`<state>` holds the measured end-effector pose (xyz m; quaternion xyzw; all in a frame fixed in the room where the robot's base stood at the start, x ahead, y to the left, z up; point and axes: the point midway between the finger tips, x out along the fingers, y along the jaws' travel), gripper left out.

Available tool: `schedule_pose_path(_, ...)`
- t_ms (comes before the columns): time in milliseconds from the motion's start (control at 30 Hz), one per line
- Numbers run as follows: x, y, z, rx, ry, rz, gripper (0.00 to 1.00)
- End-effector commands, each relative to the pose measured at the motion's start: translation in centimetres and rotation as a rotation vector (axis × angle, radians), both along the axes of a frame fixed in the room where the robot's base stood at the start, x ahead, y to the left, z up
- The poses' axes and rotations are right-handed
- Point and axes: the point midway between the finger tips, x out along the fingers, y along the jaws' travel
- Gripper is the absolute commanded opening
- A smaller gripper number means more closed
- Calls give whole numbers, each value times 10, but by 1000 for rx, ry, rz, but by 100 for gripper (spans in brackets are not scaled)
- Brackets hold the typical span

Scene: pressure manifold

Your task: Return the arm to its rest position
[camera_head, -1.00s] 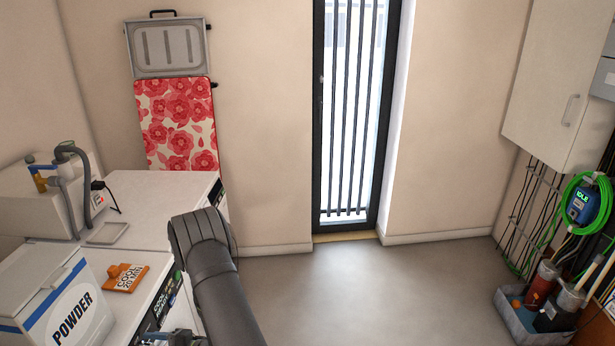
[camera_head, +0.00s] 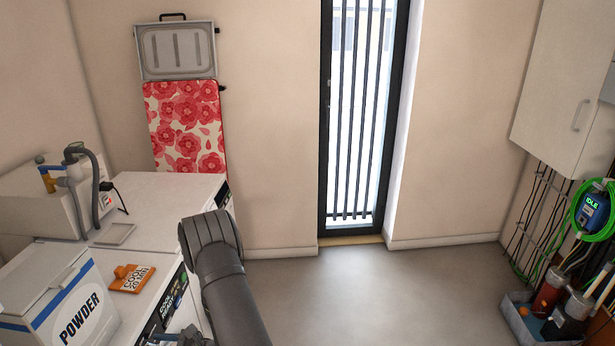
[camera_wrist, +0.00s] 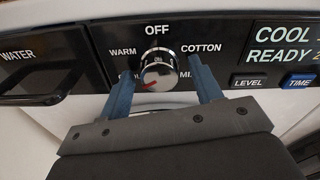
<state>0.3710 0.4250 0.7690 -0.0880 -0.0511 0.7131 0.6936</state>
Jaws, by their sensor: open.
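In the wrist view my gripper (camera_wrist: 161,92) is open, with its two blue fingers on either side of a silver dial (camera_wrist: 158,69) on a black control panel (camera_wrist: 211,60). I cannot tell whether the fingers touch the dial. The dial is ringed by OFF, WARM, COTTON and partly hidden labels, and its red mark points to the lower left. A display (camera_wrist: 285,38) at the right reads COOL and READY. In the head view my dark arm reaches down beside the white machine (camera_head: 170,262), and only a little of my gripper shows at the bottom edge.
Right are a grey bin (camera_head: 515,318), a green cable (camera_head: 601,210) and a wall cabinet (camera_head: 560,100). The middle floor (camera_head: 335,290) is clear.

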Motion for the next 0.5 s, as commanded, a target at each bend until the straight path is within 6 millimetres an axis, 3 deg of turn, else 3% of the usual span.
schedule_pose_path(500, 0, 0, 0, 1, 278, 1, 59)
